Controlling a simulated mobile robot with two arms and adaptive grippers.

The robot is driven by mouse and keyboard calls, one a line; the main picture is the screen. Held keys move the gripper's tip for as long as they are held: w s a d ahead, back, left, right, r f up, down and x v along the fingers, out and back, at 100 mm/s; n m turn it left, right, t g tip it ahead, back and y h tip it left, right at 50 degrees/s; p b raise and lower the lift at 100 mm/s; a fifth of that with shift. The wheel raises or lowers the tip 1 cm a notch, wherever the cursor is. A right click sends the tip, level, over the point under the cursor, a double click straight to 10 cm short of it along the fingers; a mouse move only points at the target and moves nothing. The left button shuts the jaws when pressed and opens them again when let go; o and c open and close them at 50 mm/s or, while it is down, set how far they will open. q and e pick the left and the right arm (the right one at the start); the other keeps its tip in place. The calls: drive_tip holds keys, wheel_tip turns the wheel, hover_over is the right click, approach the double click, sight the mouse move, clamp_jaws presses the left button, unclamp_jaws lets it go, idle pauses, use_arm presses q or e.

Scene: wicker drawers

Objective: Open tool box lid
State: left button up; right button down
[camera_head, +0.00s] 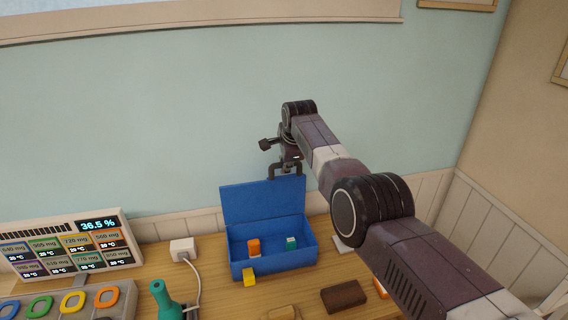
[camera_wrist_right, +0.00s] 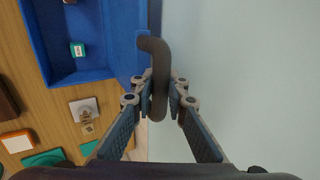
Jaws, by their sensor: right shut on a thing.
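The blue tool box (camera_head: 268,274) stands on the wooden table, and its lid (camera_head: 262,201) is up, roughly upright at the back. The box's inside shows in the head view, with an orange and a teal small object in it. A dark curved handle (camera_wrist_right: 156,58) on the lid's edge shows in the right wrist view. My right gripper (camera_wrist_right: 160,92) is shut on this handle, its fingers on both sides of it. In the head view the right gripper (camera_head: 287,160) is at the lid's top edge. My left gripper is in neither view.
A display panel (camera_head: 74,246) and a tray of coloured rings (camera_head: 66,302) are at the left. A white plug (camera_head: 183,249), teal bottle (camera_head: 165,299), yellow block (camera_head: 249,277) and brown block (camera_head: 343,296) lie around the box. The wall is close behind.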

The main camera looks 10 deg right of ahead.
drive_tip(key=shift+w+r, duration=0.2)
drive_tip(key=shift+w, duration=0.2)
drive_tip(key=c, duration=2.2)
unclamp_jaws()
drive_tip(key=shift+o, duration=1.3)
drive_tip(key=shift+v, duration=1.3)
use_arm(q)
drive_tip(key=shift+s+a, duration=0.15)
use_arm(e)
drive_tip(key=v, duration=0.9)
drive_tip(key=shift+s, duration=0.3)
drive_tip(key=shift+d+r, duration=0.1)
